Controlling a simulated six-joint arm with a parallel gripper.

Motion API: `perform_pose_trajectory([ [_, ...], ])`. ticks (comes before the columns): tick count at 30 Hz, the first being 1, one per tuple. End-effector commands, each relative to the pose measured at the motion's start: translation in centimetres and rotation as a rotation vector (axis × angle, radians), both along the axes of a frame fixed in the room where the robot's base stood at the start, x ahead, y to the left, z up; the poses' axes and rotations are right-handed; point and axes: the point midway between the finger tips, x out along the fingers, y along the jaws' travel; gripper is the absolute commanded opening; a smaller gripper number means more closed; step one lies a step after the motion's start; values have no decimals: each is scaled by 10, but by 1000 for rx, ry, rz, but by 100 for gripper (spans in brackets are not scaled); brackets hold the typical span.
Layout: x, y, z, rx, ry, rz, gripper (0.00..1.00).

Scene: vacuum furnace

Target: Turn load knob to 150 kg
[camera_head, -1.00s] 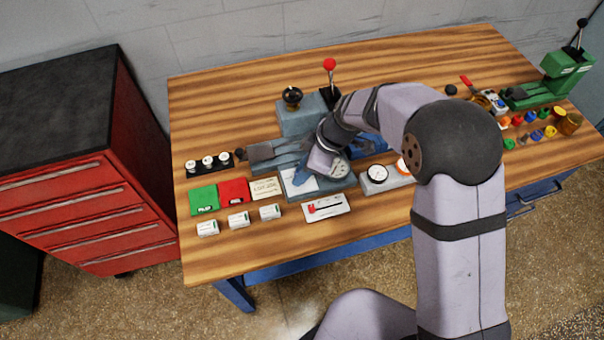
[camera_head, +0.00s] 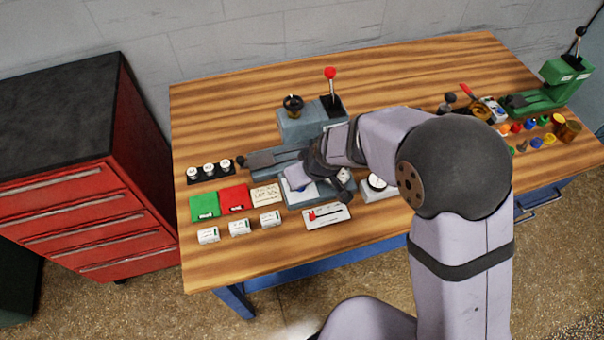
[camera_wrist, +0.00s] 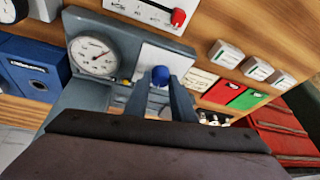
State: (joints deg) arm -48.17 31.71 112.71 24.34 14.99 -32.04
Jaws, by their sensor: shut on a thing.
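A round blue knob (camera_wrist: 160,75) sits on a white plate (camera_wrist: 152,58) on the front of a grey tester, in the wrist view. I take it to be the load knob. My gripper (camera_wrist: 161,80) has one finger on each side of the knob and is shut on it. No load marks or pointer can be read on the plate. In the head view the plate (camera_head: 297,194) is partly covered by my gripper (camera_head: 300,184), and the knob cannot be made out clearly.
A round dial gauge (camera_wrist: 92,57) is beside the plate. A card with a red slider (camera_head: 327,215) lies in front of the tester. Green (camera_head: 204,206) and red (camera_head: 235,198) boxes and several small white boxes (camera_head: 239,227) stand left. A red-topped lever (camera_head: 331,74) rises behind.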

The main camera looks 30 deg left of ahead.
Motion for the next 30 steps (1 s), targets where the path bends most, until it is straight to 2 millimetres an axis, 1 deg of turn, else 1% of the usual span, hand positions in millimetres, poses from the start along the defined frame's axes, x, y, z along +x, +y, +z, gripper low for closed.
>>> perform_pose_trajectory([
  [1, -1, 0, 5, -3, 3, -19, 0],
  [8, -2, 0, 7, -3, 3, -107, 0],
  [30, -3, 1, 4, -3, 3, -278, 0],
])
